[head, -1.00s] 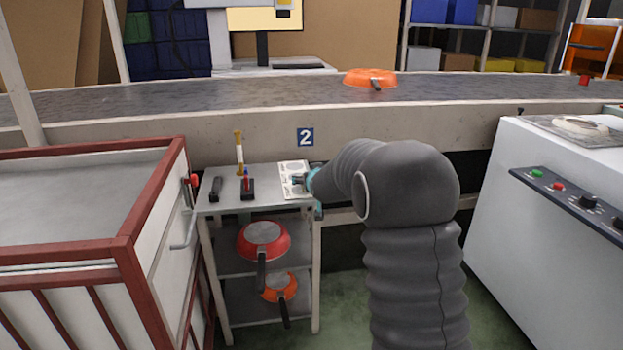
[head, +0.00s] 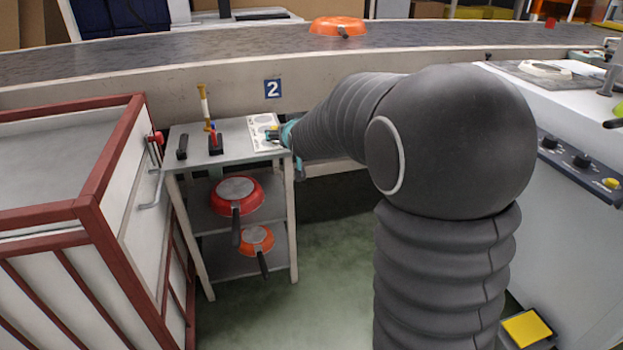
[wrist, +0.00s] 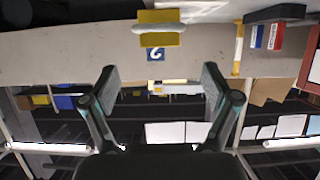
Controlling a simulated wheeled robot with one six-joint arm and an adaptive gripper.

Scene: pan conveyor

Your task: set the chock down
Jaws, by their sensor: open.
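A small yellow chock (head: 272,129) shows at my gripper's end in the head view, at the white marked plate (head: 262,143) on the small cart's top. In the wrist view, which is upside down, the yellow chock (wrist: 158,18) with a pale bar lies beyond my fingertips, centred between them. My gripper (wrist: 159,72) is open, and nothing shows between its fingers. In the head view my gripper (head: 283,133) is small and partly hidden by my arm. I cannot tell from these views exactly how the chock touches the plate.
The cart top (head: 236,130) also holds a black block (head: 182,146), a red-and-blue item on a black base (head: 215,143) and a yellow-and-white post (head: 205,105). A conveyor (head: 200,60) runs behind; a red-framed bin (head: 60,150) stands left.

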